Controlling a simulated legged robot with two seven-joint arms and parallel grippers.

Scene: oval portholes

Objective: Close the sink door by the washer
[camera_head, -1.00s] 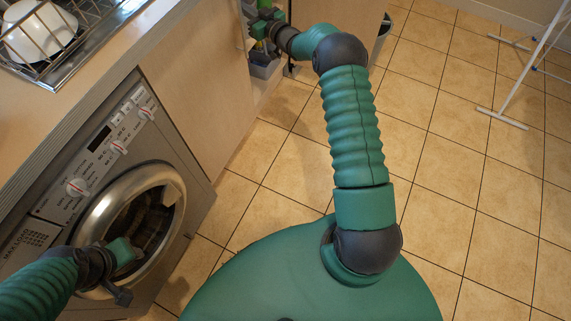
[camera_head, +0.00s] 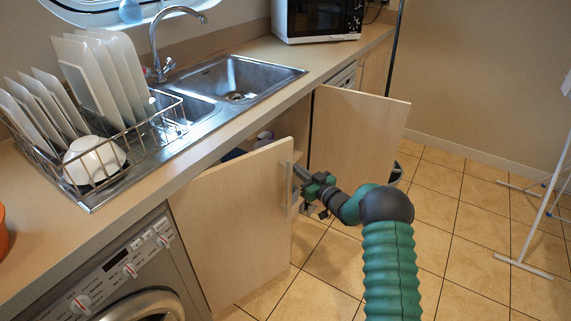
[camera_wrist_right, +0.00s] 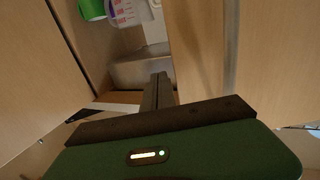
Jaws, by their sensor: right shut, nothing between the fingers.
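The sink door by the washer (camera_head: 235,225) is a pale wood panel with a vertical handle (camera_head: 285,185). It stands open in the head view, swung out from the cabinet. My right gripper (camera_head: 302,174) is just right of its free edge, in the gap between the two open doors. Its fingers (camera_wrist_right: 160,90) are shut and empty, pointing towards the cabinet inside. I cannot tell whether the gripper touches the door. The washer (camera_head: 125,270) is left of the door. My left gripper is out of view.
The second sink door (camera_head: 355,140) stands open to the right of my gripper. Containers (camera_wrist_right: 122,12) sit inside the cabinet. The sink (camera_head: 270,75) and dish rack (camera_head: 60,185) are on the counter above. A drying rack (camera_head: 525,267) stands on the open tiled floor at right.

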